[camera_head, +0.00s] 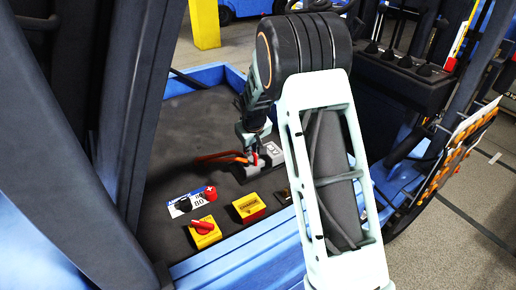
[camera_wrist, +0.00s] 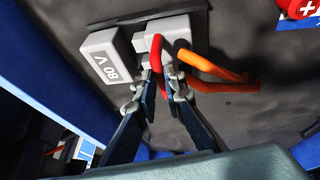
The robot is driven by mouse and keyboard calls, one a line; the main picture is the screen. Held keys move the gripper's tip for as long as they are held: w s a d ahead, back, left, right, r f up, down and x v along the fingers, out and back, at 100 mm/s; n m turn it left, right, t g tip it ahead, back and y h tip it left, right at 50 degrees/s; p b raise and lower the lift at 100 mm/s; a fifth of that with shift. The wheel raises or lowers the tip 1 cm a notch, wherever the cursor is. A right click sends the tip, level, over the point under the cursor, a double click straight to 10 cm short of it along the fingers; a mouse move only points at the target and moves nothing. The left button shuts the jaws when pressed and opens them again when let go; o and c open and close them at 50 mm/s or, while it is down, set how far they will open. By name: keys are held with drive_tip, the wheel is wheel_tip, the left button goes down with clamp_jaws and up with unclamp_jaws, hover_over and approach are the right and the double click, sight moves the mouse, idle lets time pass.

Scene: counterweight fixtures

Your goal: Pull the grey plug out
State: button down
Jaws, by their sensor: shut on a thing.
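The grey plug (camera_wrist: 172,28) has a red handle (camera_wrist: 157,58) and thick orange cables (camera_wrist: 205,70) running off to the right in the wrist view. Right beside it is a grey block marked 80 V (camera_wrist: 112,56). My gripper (camera_wrist: 160,75) is shut on the plug's red handle, one finger on each side. In the head view my gripper (camera_head: 251,152) reaches down to the plug from above, and my arm covers part of the fixture.
A red switch on a yellow box (camera_head: 205,232), a yellow box (camera_head: 249,207) and a red knob (camera_head: 210,193) stand on the dark panel near its front. A blue frame edge (camera_head: 235,250) borders the panel. A dark post (camera_head: 60,150) stands at left.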

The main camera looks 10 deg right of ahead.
drive_tip(key=c, duration=2)
unclamp_jaws()
drive_tip(key=v, duration=1.2)
